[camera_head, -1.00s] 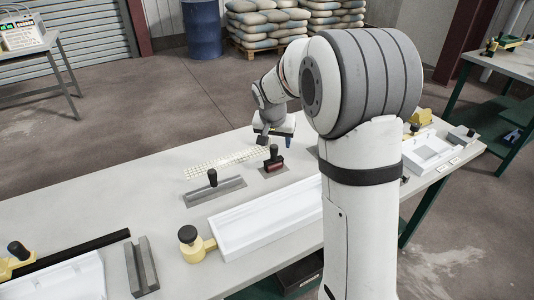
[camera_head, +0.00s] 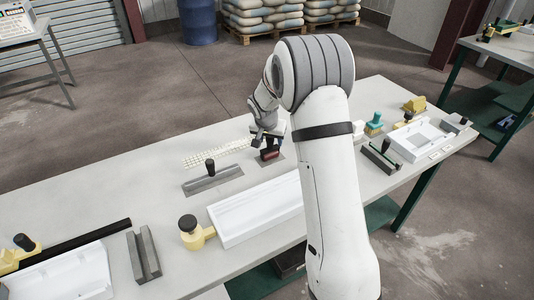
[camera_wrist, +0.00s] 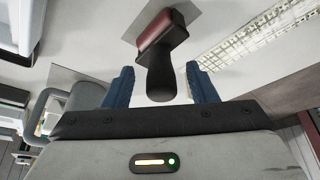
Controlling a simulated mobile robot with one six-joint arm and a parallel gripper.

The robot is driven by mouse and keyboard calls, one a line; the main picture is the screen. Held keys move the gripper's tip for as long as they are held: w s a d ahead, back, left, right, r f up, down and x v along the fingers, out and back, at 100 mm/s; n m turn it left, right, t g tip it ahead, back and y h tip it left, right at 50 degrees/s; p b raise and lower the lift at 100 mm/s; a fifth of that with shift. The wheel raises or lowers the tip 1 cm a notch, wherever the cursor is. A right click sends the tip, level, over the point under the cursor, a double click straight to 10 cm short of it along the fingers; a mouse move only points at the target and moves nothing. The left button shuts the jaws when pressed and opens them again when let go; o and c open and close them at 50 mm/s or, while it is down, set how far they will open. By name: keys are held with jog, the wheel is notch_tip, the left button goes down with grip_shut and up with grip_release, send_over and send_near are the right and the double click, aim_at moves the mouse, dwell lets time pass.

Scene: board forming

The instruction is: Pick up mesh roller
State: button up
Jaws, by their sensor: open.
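The mesh roller appears to be the small tool with a dark red body and black handle (camera_head: 270,155). It stands upright on a grey pad on the table. In the wrist view, its red body (camera_wrist: 155,32) lies beyond the fingertips, and its black handle points toward my gripper. My gripper (camera_wrist: 161,88) is open, with one blue finger on each side of the handle and gaps between. In the head view, my gripper (camera_head: 270,140) is right above the tool and partly hides its handle.
A cream mesh strip (camera_head: 212,154) lies behind, left of the tool. A grey trowel with black knob (camera_head: 212,178) is at left, and a long white tray (camera_head: 258,212) in front. A teal-topped tool (camera_head: 375,121) and white mould (camera_head: 418,138) stand to the right.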

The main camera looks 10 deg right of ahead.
jog(key=shift+c, duration=0.3)
jog(key=c, duration=1)
